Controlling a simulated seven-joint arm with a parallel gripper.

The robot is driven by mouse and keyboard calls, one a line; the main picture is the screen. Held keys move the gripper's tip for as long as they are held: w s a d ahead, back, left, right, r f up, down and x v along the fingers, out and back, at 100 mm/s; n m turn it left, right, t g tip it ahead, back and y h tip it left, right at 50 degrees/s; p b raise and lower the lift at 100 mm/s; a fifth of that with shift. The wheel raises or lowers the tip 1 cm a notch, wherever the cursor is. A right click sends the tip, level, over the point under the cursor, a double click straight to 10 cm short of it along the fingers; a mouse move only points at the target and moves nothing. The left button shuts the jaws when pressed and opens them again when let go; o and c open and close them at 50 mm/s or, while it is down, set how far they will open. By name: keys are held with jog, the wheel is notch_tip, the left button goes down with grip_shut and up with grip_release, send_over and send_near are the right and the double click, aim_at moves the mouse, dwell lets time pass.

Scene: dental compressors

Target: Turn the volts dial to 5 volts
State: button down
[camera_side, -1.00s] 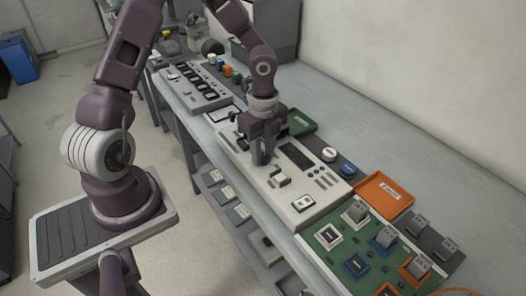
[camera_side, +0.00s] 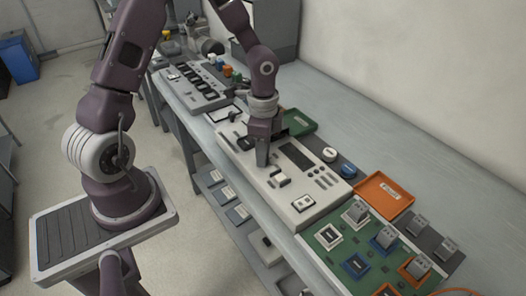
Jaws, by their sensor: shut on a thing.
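The white panel (camera_side: 290,205) lies on the bench, with a dark display (camera_side: 299,157) and rows of small dark buttons. My gripper (camera_side: 262,160) points down at the panel's left part, just left of the display. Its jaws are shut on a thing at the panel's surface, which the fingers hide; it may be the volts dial. I cannot read any dial marking or setting. A white block-shaped part (camera_side: 280,180) stands on the panel in front of the fingers.
An orange tray (camera_side: 388,195) and a green board (camera_side: 350,245) with grey blocks lie to the right. A green tray (camera_side: 299,122) lies behind my gripper. The bench's back right is clear.

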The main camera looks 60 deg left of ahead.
dwell(0.3)
jog(key=c, duration=1.1)
grip_release()
notch_tip(320, 180, up, 6)
jog(key=shift+r, duration=0.55)
